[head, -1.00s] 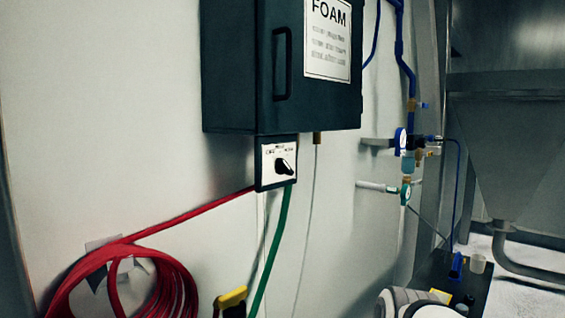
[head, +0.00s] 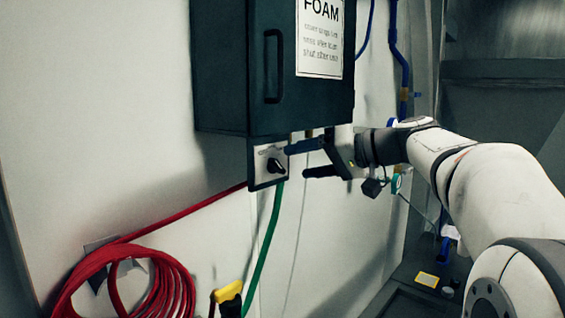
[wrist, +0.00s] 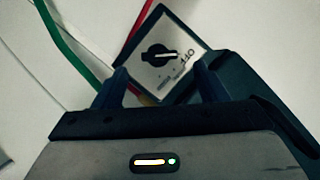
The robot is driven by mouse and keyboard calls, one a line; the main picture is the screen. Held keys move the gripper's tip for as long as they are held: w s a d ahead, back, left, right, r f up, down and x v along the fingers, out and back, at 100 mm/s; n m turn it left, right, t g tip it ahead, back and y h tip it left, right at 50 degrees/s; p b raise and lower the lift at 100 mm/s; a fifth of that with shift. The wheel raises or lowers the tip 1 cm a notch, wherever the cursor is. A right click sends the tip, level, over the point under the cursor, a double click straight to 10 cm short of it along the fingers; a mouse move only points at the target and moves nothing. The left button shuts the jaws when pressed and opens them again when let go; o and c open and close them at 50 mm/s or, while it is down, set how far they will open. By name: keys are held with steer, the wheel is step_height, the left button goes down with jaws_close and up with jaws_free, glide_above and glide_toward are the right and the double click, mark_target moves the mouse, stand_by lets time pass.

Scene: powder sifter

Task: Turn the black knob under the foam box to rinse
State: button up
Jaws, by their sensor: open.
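The black knob (head: 274,165) sits on a white plate with a dark frame (head: 257,181), just below the dark foam box (head: 222,70). In the wrist view the knob (wrist: 159,57) shows near the top, and its light pointer mark points right, toward the lettering that looks like OFF. Other lettering on the plate is too small to read. My gripper (head: 297,159) is open and empty, just right of the knob plate, with its fingers pointing at it. In the wrist view the fingers (wrist: 159,82) are spread on either side below the knob, apart from it.
A green hose (head: 264,244) and a red hose run from below the plate; the red one is coiled (head: 125,285) on the wall at lower left. A yellow-handled thing (head: 229,292) is at the bottom. Blue pipes (head: 399,65) stand right of the box.

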mark_target(282, 167)
steer(key=p+x, duration=0.1)
steer(key=x, duration=0.4)
steer(key=c, duration=0.9)
steer(key=shift+a, duration=0.1)
steer(key=shift+c, duration=0.5)
steer(key=shift+w+d+f+m+g+y+b, duration=0.15)
steer(key=shift+m+y+b, duration=0.2)
steer(key=shift+m+b, duration=0.2)
steer(key=shift+s+d+f+m+g+y+b, duration=0.1)
steer(key=shift+m+g+y+b, duration=0.05)
steer(key=shift+m+y+b, duration=0.35)
steer(key=m+y+b, duration=0.1)
steer(key=m, duration=0.1)
steer(key=m+b, duration=0.1)
steer(key=m, duration=0.2)
steer(key=shift+w+y, duration=0.15)
steer(key=shift+y, duration=0.2)
